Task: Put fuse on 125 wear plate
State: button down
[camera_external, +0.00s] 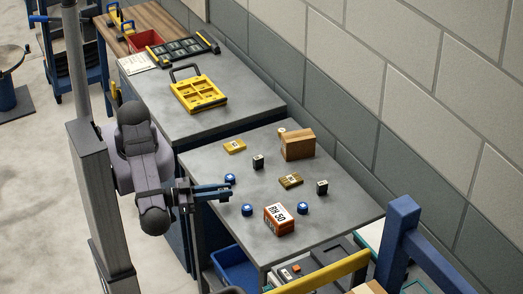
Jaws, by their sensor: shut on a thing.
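My gripper (229,192) is over the left edge of the front grey table (216,160). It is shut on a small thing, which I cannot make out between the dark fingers. A small blue round piece (230,179) shows just beyond the fingertips; I cannot tell if it touches them. Two flat plates with small labels lie on the table: a yellow one (235,146) at the back left and a brownish one (290,181) near the middle. Their numbers are too small to read, so I cannot tell which is 125. I cannot pick out the fuse for certain.
Also on the table are a brown box (298,144), an orange "RH 50" box (279,219), small black blocks (258,162) (321,187) and blue pieces (247,209) (303,208). A yellow case (198,94) lies on the bench behind. A blue post (397,235) stands at front right.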

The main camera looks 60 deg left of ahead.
jog(key=w+a+r+n+y, duration=0.2)
jog(key=a+r+y, duration=0.1)
jog(key=a, duration=0.6)
jog(key=w+a+r+n+y, duration=0.2)
jog(key=a+r+y, duration=0.2)
jog(key=a, duration=0.6)
jog(key=shift+w+r+n+t+p, duration=0.3)
jog(key=shift+w+r+t+p, duration=0.05)
jog(key=shift+w+t+p, duration=0.05)
jog(key=shift+a+f, duration=0.1)
notch_tip(320, 180, down, 5)
jog(key=b, duration=0.5)
jog(key=shift+b, duration=0.3)
notch_tip(320, 180, down, 4)
jog(key=b, duration=0.4)
jog(key=shift+f+b, duration=0.25)
jog(key=shift+b, duration=0.15)
